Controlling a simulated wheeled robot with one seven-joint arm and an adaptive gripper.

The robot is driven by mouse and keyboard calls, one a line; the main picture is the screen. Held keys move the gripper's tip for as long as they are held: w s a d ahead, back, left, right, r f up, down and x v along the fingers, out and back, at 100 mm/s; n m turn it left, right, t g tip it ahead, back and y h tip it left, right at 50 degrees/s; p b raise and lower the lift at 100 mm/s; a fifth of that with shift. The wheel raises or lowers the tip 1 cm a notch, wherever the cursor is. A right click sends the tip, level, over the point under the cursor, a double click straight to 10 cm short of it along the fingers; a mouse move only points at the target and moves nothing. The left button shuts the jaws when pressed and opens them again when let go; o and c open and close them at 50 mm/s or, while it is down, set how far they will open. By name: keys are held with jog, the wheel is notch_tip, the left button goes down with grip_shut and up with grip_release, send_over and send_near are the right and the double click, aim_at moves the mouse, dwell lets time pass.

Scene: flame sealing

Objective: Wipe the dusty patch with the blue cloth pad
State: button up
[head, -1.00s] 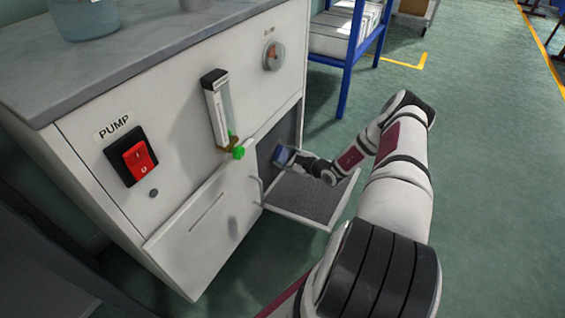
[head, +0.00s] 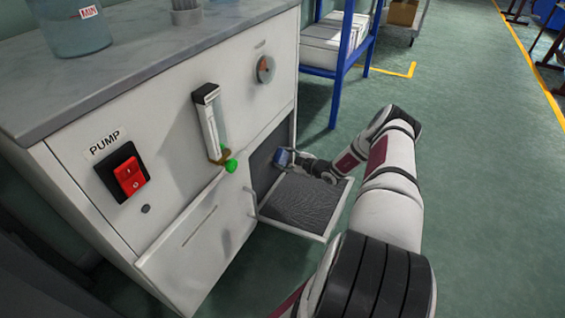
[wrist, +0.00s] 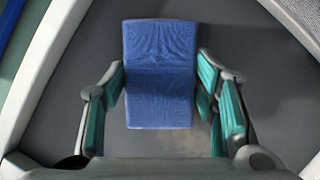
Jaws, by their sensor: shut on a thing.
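The blue cloth pad (wrist: 160,75) is between the green-padded fingers of my gripper (wrist: 162,88) in the wrist view, and the gripper is shut on it. In the head view my gripper (head: 293,159) and the small blue pad (head: 281,158) are at the open lower compartment of the white cabinet, above the inner side of its open door. A faint brownish, dusty-looking patch (wrist: 183,143) shows on the dark grey surface just below the pad in the wrist view. The pad hides part of that surface. I cannot tell whether the pad touches it.
The open door (head: 318,200) hangs out low, with a raised pale rim. The cabinet (head: 75,165) carries a red pump switch (head: 128,174) and a flow tube with a green knob (head: 231,165). A blue rack (head: 340,75) stands behind.

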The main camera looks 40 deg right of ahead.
aim_at(263, 170)
jog(key=shift+w+d, duration=0.3)
jog(key=shift+d, duration=0.2)
jog(key=shift+s+a+r+p, duration=0.1)
jog(key=shift+s+a+p, duration=0.15)
jog(key=shift+a+p, duration=0.6)
jog(key=shift+s+a+p, duration=0.35)
jog(key=shift+a+p, duration=0.2)
jog(key=shift+a, duration=0.25)
jog(key=shift+s+a+p, duration=0.35)
jog(key=shift+a+p, duration=0.15)
jog(key=shift+a, duration=0.3)
jog(key=shift+s+a+p, duration=0.35)
jog(key=shift+a+p, duration=0.2)
jog(key=shift+a, duration=0.25)
jog(key=shift+s+a+p, duration=0.5)
jog(key=shift+a+p, duration=0.35)
jog(key=shift+a, duration=0.7)
jog(key=shift+s+a+p, duration=0.55)
jog(key=shift+a+p, duration=0.3)
jog(key=shift+a, duration=0.7)
jog(key=shift+s+a+p, duration=0.5)
jog(key=shift+a+p, duration=0.35)
jog(key=shift+a, duration=0.7)
